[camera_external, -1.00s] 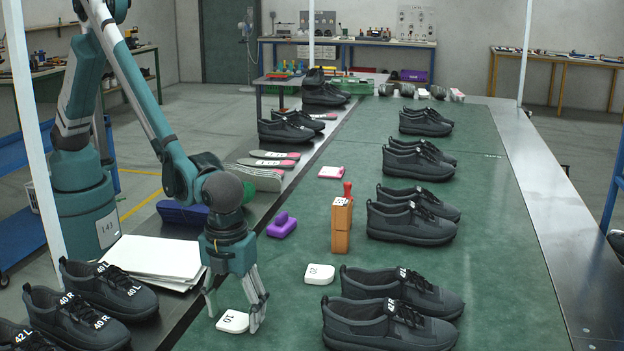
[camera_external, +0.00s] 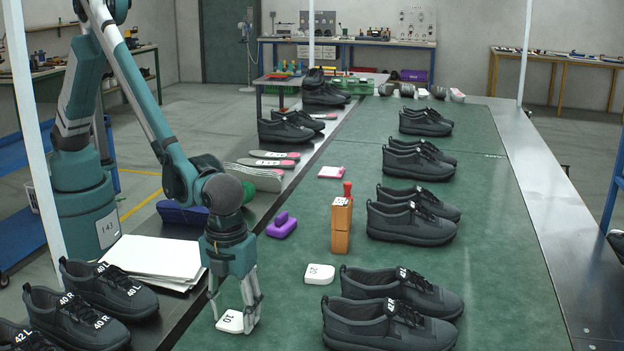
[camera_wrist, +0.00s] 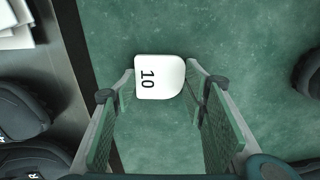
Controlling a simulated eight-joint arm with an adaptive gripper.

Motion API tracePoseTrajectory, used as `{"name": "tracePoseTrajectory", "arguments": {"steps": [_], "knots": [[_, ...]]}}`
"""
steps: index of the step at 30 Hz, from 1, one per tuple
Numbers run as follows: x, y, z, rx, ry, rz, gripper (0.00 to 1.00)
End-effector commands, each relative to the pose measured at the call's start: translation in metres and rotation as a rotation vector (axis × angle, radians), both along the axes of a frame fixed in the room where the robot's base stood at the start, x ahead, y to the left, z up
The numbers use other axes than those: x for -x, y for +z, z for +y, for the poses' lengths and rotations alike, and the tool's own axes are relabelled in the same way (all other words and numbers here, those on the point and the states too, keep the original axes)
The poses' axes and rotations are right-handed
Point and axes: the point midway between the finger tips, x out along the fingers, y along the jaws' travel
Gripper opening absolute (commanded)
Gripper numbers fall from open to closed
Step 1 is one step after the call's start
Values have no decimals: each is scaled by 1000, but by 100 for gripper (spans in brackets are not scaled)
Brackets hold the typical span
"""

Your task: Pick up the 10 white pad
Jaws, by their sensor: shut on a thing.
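The white pad marked 10 (camera_external: 230,321) lies on the green table mat at the front left, near the mat's edge. My gripper (camera_external: 234,322) points down over it with a finger on each side. In the wrist view the pad (camera_wrist: 160,77) sits between the fingertips of my gripper (camera_wrist: 160,88), its printed number turned sideways. The gripper is shut on the pad, which still appears to be at mat level. A second white pad, marked 20 (camera_external: 319,274), lies apart on the mat to the right and farther back.
Black shoes (camera_external: 390,322) stand to the right on the green mat (camera_external: 500,270). A wooden block stack (camera_external: 341,228) with a red top and a purple block (camera_external: 281,225) stand behind. White sheets (camera_external: 152,258) and labelled shoes (camera_external: 75,318) lie left.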

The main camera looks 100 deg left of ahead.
Motion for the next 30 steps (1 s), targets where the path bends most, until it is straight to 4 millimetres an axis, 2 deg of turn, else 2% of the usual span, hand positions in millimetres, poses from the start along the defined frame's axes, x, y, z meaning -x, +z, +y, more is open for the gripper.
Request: {"name": "tracePoseTrajectory", "arguments": {"steps": [7, 11, 30], "knots": [[0, 2, 0, 0, 0, 0, 31], [0, 10, 0, 0, 0, 0, 31], [0, 92, 0, 0, 0, 0, 31]]}}
